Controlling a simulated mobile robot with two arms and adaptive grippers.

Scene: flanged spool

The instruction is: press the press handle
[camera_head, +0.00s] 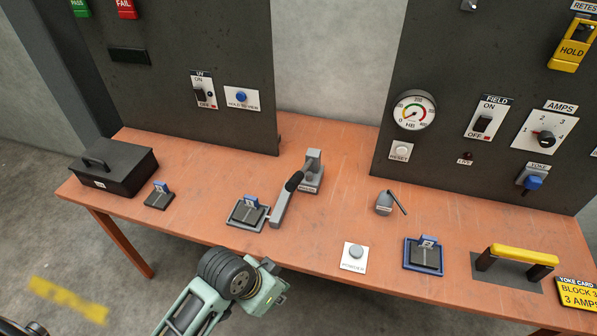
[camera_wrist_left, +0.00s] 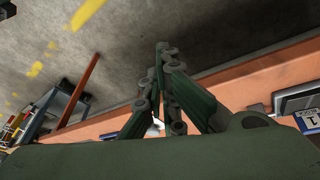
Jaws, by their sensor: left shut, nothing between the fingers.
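The press handle (camera_head: 293,182) is a black grip at the upper end of a grey bar. It stands beside a small grey press (camera_head: 312,172) near the middle of the table. My left gripper (camera_head: 272,285) is at the table's front edge, below and apart from the handle in the head view. Its fingers are closed together with nothing between them; they also show in the left wrist view (camera_wrist_left: 163,85). The handle cannot be made out in the left wrist view. My right gripper is not in view.
Dark panels (camera_head: 235,60) stand behind. A tray also shows in the left wrist view (camera_wrist_left: 300,100).

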